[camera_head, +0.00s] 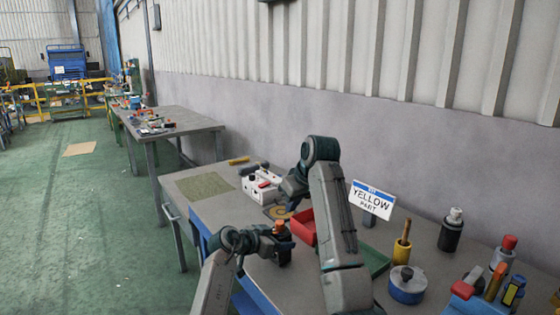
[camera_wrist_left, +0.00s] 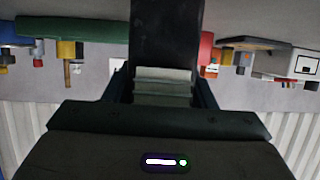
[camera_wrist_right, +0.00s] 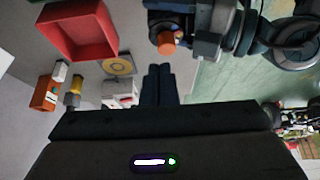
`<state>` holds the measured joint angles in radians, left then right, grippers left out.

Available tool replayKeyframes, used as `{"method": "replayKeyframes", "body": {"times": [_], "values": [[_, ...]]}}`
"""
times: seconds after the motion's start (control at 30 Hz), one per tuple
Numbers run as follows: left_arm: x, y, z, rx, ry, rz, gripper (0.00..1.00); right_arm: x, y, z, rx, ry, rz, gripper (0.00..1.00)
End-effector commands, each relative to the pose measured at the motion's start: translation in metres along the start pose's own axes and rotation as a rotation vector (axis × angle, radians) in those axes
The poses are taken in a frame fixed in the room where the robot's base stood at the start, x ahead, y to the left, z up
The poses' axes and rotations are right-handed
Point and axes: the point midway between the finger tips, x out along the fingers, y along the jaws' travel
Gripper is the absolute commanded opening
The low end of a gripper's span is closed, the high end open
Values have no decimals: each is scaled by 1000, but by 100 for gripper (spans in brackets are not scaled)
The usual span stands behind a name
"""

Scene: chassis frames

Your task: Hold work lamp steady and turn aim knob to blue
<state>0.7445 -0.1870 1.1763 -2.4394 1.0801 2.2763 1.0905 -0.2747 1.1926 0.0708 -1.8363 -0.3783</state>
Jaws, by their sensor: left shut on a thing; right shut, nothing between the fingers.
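A small dark body with an orange knob (camera_head: 280,227), seemingly the work lamp (camera_head: 284,250), is at the front edge of the bench. My left gripper (camera_head: 272,244) is shut on it from the left. In the left wrist view a dark upright part (camera_wrist_left: 167,35) with a pale ribbed piece (camera_wrist_left: 165,82) stands between the fingers. The orange knob (camera_wrist_right: 166,43) also shows in the right wrist view, ahead of my right gripper (camera_wrist_right: 160,70). That gripper is shut and empty, above and apart from the knob. I cannot make out colour marks around the knob.
A red bin (camera_head: 303,231) and a yellow ring plate (camera_head: 277,212) lie behind the lamp. A white box (camera_head: 262,188) with buttons stands farther back. A sign reading YELLOW PART (camera_head: 372,199), a green tray (camera_head: 376,262) and a blue tin (camera_head: 407,284) are to the right.

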Motion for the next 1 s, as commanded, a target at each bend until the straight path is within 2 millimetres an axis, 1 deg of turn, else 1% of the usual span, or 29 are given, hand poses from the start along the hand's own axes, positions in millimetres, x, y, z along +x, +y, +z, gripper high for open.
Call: {"method": "replayKeyframes", "body": {"times": [0.17, 0.23, 0.33, 0.43, 0.57, 0.8, 1.0], "values": [[0, 0, 0, 0, 0, 0, 19, 0, 0, 0, 0, 0, 0, 0], [0, 0, 0, 0, 0, 0, 19, -2, -4, -2, -1, 1, 0, 0], [0, 0, 0, 0, 0, 0, 19, -7, -15, -6, -2, 1, -1, 0], [0, 0, 0, 0, 0, 0, 19, -6, -16, -5, 0, -1, -1, 0], [0, 0, 0, 0, 0, 0, 19, 3, -16, 0, 1, -1, -1, 0], [0, 0, 0, 0, 0, 0, 19, 30, -16, 15, 0, -2, -1, 0], [0, 0, 0, 0, 0, 0, 19, 47, -16, 24, 1, -1, 0, 0]]}}
